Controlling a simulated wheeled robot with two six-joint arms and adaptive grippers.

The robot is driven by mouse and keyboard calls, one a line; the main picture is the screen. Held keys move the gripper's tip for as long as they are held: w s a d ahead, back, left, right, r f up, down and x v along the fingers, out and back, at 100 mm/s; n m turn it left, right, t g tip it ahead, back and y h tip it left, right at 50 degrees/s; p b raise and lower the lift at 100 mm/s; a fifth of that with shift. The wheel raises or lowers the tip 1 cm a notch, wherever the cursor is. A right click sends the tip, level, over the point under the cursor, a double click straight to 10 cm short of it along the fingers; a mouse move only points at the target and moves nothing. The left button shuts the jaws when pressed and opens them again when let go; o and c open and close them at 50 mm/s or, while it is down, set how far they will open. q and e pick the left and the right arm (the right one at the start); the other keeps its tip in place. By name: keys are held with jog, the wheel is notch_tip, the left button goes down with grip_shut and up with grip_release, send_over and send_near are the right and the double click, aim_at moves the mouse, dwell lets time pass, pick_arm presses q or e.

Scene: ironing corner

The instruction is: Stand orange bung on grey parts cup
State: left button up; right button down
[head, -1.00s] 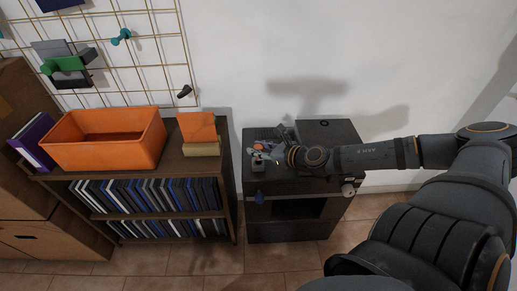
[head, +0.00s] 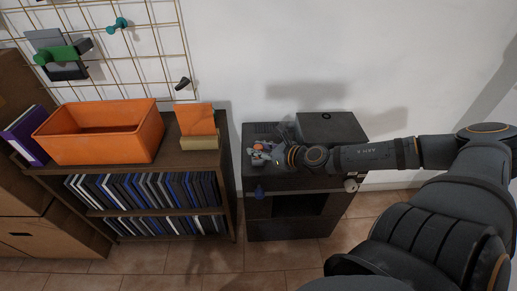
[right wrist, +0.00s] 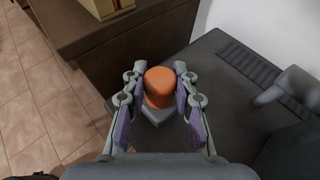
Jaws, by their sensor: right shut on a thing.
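The orange bung (right wrist: 158,84) is between the two fingers of my right gripper (right wrist: 157,92), which is shut on it. The bung also shows as a small orange spot in the head view (head: 258,147), beside the right gripper (head: 272,153). The grey parts cup (right wrist: 156,114) is just below the bung in the right wrist view, partly covered by it and the fingers. In the head view the cup (head: 257,160) is near the left edge of the dark cabinet top. I cannot tell whether bung and cup touch. My left gripper is out of view.
The dark cabinet (head: 290,180) has a raised box (head: 330,126) at its back right. A grey handle-like thing (right wrist: 284,88) stands right of the gripper. A shelf to the left holds an orange bin (head: 100,145) and books. A white wall is behind.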

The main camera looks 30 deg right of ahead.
jog(key=c, duration=1)
grip_release()
jog(key=shift+f, duration=0.1)
jog(key=o, duration=0.5)
jog(key=shift+p+v, duration=2.05)
jog(key=shift+p, duration=1.75)
jog(key=shift+s+d+p, duration=0.15)
jog(key=shift+s+p, duration=0.25)
jog(key=shift+p, duration=0.55)
